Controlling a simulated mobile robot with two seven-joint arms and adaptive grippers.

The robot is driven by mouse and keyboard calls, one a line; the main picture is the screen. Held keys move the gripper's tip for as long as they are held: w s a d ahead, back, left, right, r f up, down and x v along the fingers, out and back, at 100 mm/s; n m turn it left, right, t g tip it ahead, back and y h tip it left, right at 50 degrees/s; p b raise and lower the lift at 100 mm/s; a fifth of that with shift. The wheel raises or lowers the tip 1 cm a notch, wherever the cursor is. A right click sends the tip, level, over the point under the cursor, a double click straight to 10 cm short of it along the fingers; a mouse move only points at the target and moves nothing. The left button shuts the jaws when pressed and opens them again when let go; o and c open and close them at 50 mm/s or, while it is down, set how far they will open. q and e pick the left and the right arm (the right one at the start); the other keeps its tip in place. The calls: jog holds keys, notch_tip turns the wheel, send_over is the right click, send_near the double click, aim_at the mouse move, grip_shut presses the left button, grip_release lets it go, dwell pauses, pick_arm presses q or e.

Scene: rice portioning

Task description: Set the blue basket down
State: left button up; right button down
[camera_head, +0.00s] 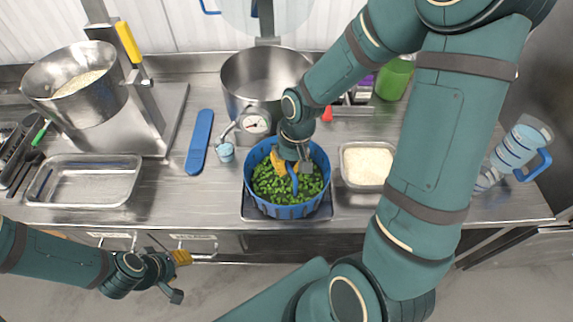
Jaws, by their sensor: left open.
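The blue basket (313,211) holds chopped green pieces and appears to rest on a dark square tray or scale (247,213) at the front of the counter. A blue strip, perhaps its handle, rises inside it. My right gripper (290,168) reaches down over the basket and overlaps this strip; its fingers are partly hidden, so I cannot tell whether they are closed on it. My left gripper (181,277) is open and empty, low in front of the counter edge, well apart from the basket.
A steel pot (240,85) with a dial gauge stands behind the basket. A tray of rice (345,181) is close on its right.

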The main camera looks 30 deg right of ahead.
jog(key=shift+f+b, duration=0.4)
jog(key=shift+f, duration=0.1)
jog(key=c, duration=1.1)
grip_release()
jog(key=shift+o, duration=0.2)
notch_tip(320, 180, up, 12)
jog(key=d, duration=0.2)
jog(key=shift+s+d, duration=0.1)
